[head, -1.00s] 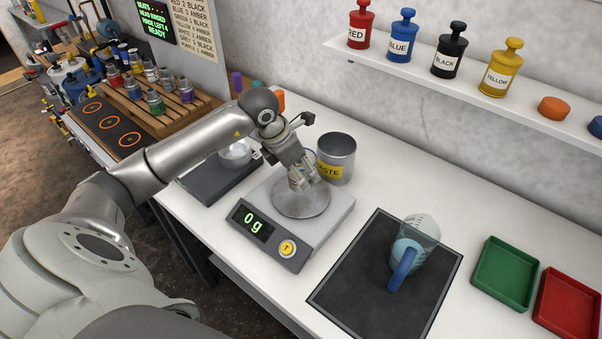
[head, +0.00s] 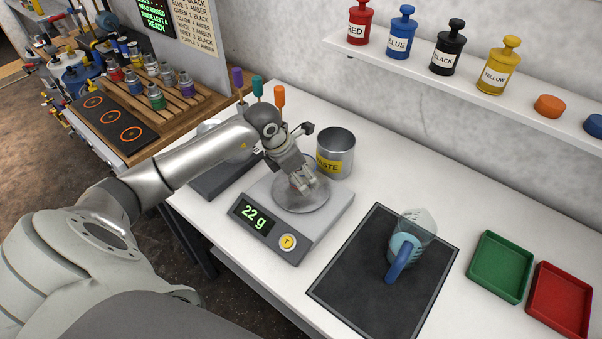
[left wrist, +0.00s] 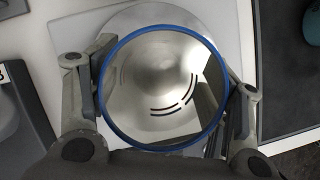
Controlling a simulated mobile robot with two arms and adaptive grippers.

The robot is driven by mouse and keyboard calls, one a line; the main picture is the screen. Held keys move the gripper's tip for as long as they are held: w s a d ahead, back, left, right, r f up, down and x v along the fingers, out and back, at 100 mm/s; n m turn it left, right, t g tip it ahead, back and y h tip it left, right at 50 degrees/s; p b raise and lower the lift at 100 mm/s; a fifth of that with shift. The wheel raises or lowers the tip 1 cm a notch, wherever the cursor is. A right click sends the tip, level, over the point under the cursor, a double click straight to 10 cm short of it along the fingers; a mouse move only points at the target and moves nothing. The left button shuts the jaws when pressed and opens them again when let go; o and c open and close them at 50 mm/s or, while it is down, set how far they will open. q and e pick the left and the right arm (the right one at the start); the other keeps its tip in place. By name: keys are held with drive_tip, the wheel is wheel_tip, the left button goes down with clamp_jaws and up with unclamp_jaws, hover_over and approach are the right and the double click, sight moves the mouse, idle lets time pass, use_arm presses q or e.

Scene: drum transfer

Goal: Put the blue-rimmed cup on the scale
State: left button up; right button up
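The blue-rimmed cup (left wrist: 163,142) is seen from above in the left wrist view, a shiny metal cup with a blue rim. My left gripper (left wrist: 165,95) has a finger on either side of it, both close against the rim. In the head view my left gripper (head: 303,187) is low over the round steel pan of the scale (head: 310,207) and largely hides the cup. The scale display reads 22 g. The cup appears upright over the pan, which also shows in the left wrist view (left wrist: 150,14). My right gripper is out of view.
A metal waste can (head: 338,150) stands just behind the scale. A dark mat (head: 345,285) with a blue-handled jug (head: 408,250) lies to the right, then a green tray (head: 500,267) and a red tray (head: 560,302). A wooden rack (head: 180,105) with several jars is at the left.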

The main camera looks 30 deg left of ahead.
use_arm(q)
drive_tip(key=shift+o, duration=0.4)
drive_tip(key=shift+r, duration=0.15)
drive_tip(key=shift+r, duration=0.2)
drive_tip(key=b+v, duration=0.3)
drive_tip(key=v, duration=0.8)
drive_tip(key=shift+s+r, duration=0.25)
drive_tip(key=shift+r, duration=0.05)
drive_tip(key=shift+a, duration=0.1)
